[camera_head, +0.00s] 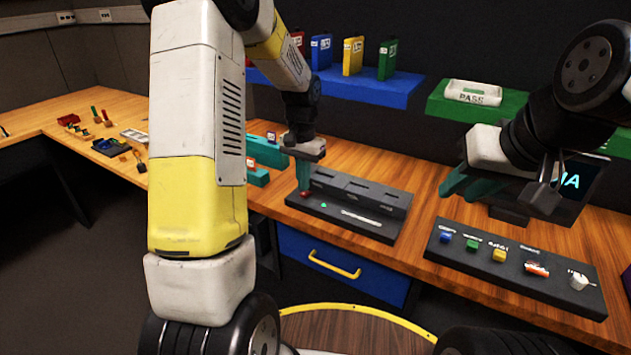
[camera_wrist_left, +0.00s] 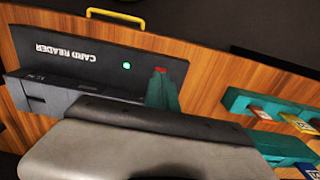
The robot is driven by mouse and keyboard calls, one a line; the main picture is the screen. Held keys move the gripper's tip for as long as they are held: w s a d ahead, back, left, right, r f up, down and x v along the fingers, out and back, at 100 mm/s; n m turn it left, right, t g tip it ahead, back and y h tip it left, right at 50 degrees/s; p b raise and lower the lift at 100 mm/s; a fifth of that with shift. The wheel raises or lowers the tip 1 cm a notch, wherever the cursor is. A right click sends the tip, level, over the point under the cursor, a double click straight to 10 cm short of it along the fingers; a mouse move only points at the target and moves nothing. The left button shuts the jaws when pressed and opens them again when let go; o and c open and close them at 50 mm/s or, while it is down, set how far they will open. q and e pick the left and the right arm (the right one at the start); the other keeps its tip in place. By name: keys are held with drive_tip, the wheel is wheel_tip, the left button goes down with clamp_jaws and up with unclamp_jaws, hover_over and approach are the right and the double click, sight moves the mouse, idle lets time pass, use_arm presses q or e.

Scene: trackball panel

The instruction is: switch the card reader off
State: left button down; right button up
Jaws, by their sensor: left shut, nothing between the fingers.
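The card reader (camera_head: 367,222) is a dark panel with a slotted block along its back, on the wooden desk. In the left wrist view its face (camera_wrist_left: 75,75) carries upside-down "CARD READER" lettering. A green light (camera_head: 323,205) is lit on it and also shows in the left wrist view (camera_wrist_left: 127,65). A red button (camera_wrist_left: 160,69) is at one end, partly hidden by my fingers. My left gripper (camera_head: 304,188) is shut and empty, its teal fingertips pointing down at the red button; contact cannot be told. My right gripper (camera_head: 461,190) is open and empty above the desk, to the right.
A dark panel (camera_head: 450,257) with blue, green and yellow buttons and other switches lies right of the reader. Teal racks (camera_head: 263,152) stand left of it. A blue drawer (camera_head: 300,245) with a yellow handle is below. Blue and green shelves (camera_head: 400,95) hang behind.

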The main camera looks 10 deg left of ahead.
sight(304, 194)
use_arm(q)
drive_tip(key=shift+f, duration=0.9)
idle(0.8)
drive_tip(key=shift+r, duration=3.5)
drive_tip(key=shift+r, duration=0.1)
